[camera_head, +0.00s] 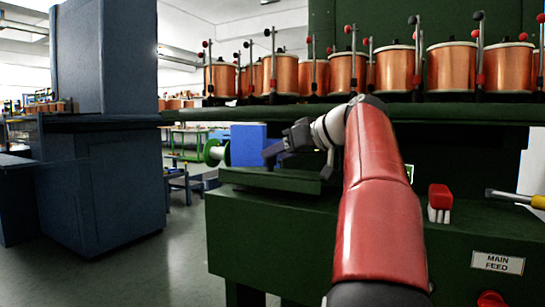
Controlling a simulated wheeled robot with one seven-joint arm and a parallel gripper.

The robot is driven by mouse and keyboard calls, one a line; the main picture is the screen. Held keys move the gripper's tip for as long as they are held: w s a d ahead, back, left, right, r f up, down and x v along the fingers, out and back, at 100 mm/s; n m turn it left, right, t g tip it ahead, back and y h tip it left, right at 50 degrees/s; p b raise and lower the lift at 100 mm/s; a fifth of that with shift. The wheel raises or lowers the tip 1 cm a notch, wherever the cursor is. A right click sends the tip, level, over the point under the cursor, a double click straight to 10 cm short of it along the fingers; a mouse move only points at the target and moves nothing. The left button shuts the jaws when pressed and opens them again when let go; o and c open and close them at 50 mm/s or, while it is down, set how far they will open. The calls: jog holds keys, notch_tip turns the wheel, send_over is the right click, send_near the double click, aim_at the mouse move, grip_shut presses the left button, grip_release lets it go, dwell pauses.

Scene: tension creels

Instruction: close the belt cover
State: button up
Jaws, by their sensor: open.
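A flat dark green panel (262,179), which looks like the belt cover, is at the left end of the green machine (290,231). It appears slightly tilted, and I cannot tell how far open it stands. My gripper (268,156) is just above the panel in the picture, pointing left, with its jaws open and nothing seen between them. I cannot tell whether it touches the panel. My red arm hides the part of the machine to the right of the panel.
Several copper spools (348,73) line a green shelf (440,113) above, with thin upright rods. A green-flanged reel (213,152) is left of the gripper. Open floor (180,253) lies left, before a blue cabinet (100,185).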

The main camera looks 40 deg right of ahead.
aim_at(272, 166)
jog(key=shift+x, duration=1.5)
jog(key=c, duration=1)
jog(key=f+b, duration=0.1)
jog(key=b, duration=0.2)
jog(key=shift+a+f+n, duration=0.15)
jog(key=shift+f+n, duration=0.15)
jog(key=shift+f, duration=0.05)
jog(key=b, duration=0.1)
jog(key=f+b, duration=0.1)
jog(key=b, duration=0.1)
jog(key=shift+s+a+n+h, duration=0.15)
jog(key=shift+n+h, duration=0.15)
jog(key=o, duration=1)
jog(key=shift+r, duration=0.1)
